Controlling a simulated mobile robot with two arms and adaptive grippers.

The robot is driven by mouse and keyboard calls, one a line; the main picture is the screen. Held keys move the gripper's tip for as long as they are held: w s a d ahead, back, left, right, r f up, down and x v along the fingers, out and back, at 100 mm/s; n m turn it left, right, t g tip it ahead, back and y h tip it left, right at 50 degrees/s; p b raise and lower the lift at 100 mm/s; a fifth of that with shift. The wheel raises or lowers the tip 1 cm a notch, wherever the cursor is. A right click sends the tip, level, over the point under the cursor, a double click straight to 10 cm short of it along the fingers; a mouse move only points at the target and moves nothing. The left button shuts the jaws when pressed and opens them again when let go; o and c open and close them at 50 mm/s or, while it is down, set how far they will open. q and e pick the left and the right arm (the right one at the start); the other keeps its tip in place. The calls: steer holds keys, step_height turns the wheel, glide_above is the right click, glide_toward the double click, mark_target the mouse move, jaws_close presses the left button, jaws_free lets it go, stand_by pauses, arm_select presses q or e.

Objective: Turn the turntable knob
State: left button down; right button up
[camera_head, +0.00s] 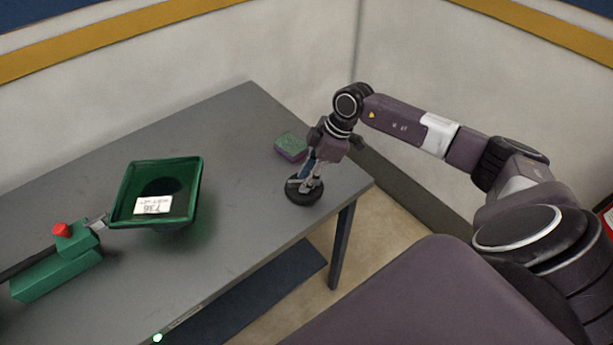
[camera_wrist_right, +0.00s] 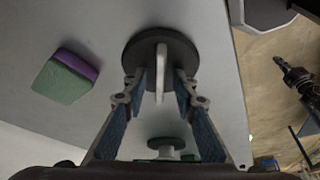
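The turntable knob is a round black disc (camera_head: 302,198) near the right end of the grey table. In the right wrist view the disc (camera_wrist_right: 160,42) carries a thin pale upright fin (camera_wrist_right: 162,72) across its middle. My right gripper (camera_head: 307,182) points down over the knob. In the wrist view its two fingers (camera_wrist_right: 163,85) are apart, one on each side of the fin, with a gap visible on both sides. Whether the fingertips touch the disc cannot be told. My left gripper is not in view.
A green and purple sponge (camera_head: 291,147) lies just behind the knob; it also shows in the wrist view (camera_wrist_right: 66,76). A green square funnel (camera_head: 157,190) with a white label and a green block (camera_head: 57,272) with a red button stand at left. The table (camera_head: 245,215) between is clear.

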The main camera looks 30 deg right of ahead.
jaws_close()
steer(key=shift+w+n, duration=0.1)
steer(key=shift+n, duration=0.2)
steer(key=n+g+b, duration=0.1)
steer(key=n, duration=0.3)
steer(key=shift+w+g+y+b, duration=0.2)
steer(key=shift+g+y+b, duration=0.2)
steer(key=n+g+b, duration=0.1)
steer(key=n, duration=0.3)
steer(key=shift+w, duration=0.1)
steer(key=n+g+h+b, duration=0.1)
steer(key=n+g+b, duration=0.1)
steer(key=n, duration=0.2)
steer(key=shift+w+b, duration=0.1)
steer(key=shift+b, duration=0.2)
steer(key=shift+n+g+h+b, duration=0.3)
steer(key=shift+n+b, duration=0.2)
steer(key=shift+n, duration=0.75)
steer(key=shift+n+g+h+b, duration=0.3)
steer(key=shift+n+b, duration=0.2)
steer(key=shift+n, duration=0.75)
